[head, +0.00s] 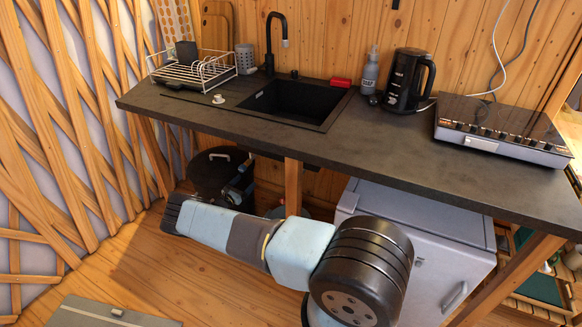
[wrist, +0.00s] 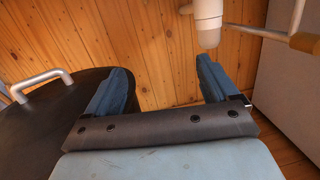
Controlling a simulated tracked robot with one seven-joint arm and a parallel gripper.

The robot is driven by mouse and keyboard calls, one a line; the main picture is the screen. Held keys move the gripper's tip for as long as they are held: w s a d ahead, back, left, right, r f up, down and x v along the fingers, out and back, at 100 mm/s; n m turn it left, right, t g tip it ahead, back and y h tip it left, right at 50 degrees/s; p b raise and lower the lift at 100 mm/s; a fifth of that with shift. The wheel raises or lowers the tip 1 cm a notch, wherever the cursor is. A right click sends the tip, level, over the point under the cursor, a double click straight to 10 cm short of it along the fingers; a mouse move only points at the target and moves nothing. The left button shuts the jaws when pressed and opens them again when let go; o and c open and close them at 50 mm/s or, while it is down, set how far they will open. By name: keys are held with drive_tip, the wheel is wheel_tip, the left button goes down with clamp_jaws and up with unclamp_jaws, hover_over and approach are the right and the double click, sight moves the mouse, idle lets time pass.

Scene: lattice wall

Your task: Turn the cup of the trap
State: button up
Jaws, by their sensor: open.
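In the wrist view, a pale rounded cup (wrist: 208,33), which looks like the cup of the trap, hangs at the top, right of centre. A short white pipe stub joins its side. My gripper (wrist: 163,80) is open, with its two blue fingers apart and only wooden boards showing between them. The cup appears above and beyond the right finger, not between the fingers; I cannot tell the exact distance. In the head view, my gripper (head: 238,178) is small and partly in shadow under the counter, below the sink (head: 290,102). The cup cannot be made out there.
A black lidded bin (wrist: 50,130) with a metal handle stands left of my gripper. A grey cabinet (head: 430,235) stands right, under the counter (head: 400,140). A wooden post (head: 293,185) holds the counter's front edge. A thin rod (wrist: 255,31) crosses right of the cup.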

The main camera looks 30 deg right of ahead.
drive_tip(key=d+m+g, duration=0.1)
drive_tip(key=d+g, duration=0.1)
drive_tip(key=d, duration=0.7)
drive_tip(key=w+d+m+g, duration=0.1)
drive_tip(key=d+g, duration=0.1)
drive_tip(key=d, duration=0.7)
drive_tip(key=w+d+m+g+h, duration=0.1)
drive_tip(key=d+g, duration=0.1)
drive_tip(key=d, duration=0.6)
drive_tip(key=shift+w+d+m+g, duration=0.25)
drive_tip(key=shift+d+m+g, duration=0.05)
drive_tip(key=shift+d+m, duration=0.1)
drive_tip(key=shift+c, duration=0.4)
drive_tip(key=c, duration=0.9)
